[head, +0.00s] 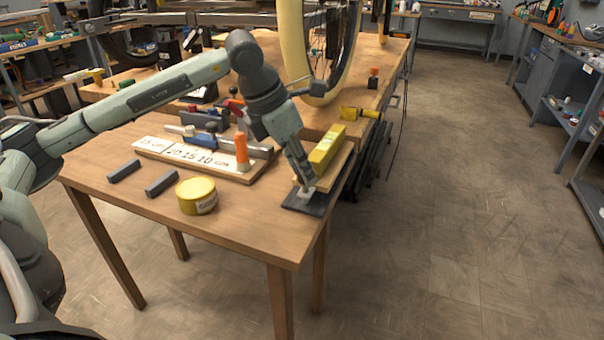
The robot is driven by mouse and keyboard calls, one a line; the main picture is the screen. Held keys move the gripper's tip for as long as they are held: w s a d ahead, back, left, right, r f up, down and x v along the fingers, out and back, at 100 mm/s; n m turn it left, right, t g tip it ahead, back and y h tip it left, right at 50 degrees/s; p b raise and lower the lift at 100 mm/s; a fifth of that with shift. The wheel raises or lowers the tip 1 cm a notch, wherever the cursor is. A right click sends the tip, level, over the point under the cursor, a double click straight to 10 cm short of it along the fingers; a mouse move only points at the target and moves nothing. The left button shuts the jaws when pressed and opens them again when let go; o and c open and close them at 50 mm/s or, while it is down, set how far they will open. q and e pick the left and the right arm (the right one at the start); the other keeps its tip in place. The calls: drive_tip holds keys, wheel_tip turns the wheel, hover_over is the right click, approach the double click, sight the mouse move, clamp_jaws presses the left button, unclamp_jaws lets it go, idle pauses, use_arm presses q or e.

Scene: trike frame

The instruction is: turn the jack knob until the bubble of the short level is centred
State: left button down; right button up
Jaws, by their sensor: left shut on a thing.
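The yellow short level (327,149) lies on a wooden board (338,166) near the table's right edge, beside my left wrist. My left gripper (304,185) points down in front of it, shut on the small pale jack knob (304,194). The knob stands over a dark base plate (298,204) at the table's front right corner. The fingers partly hide the knob. The bubble in the level is too small to make out. My right gripper is not in view.
A yellow round tin (197,195) and two dark grey blocks (161,183) stand on the table's front left. A wheel (322,50) stands behind. The floor at right is clear.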

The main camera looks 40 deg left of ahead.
use_arm(q)
drive_tip(key=shift+w+a+m+h, duration=0.1)
drive_tip(key=shift+m+h, duration=0.3)
drive_tip(key=shift+m, duration=0.6)
drive_tip(key=shift+m+g+h, duration=0.3)
drive_tip(key=shift+m+g, duration=0.1)
drive_tip(key=shift+m, duration=0.5)
drive_tip(key=shift+w+a+r+m+g, duration=0.1)
drive_tip(key=shift+m+g, duration=0.2)
drive_tip(key=shift+m, duration=0.5)
drive_tip(key=shift+m+g+h, duration=0.4)
drive_tip(key=shift+m, duration=0.8)
drive_tip(key=shift+w+m, duration=0.1)
drive_tip(key=shift+m, duration=0.4)
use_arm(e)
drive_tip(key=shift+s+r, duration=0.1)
use_arm(q)
drive_tip(key=c, duration=1.2)
unclamp_jaws()
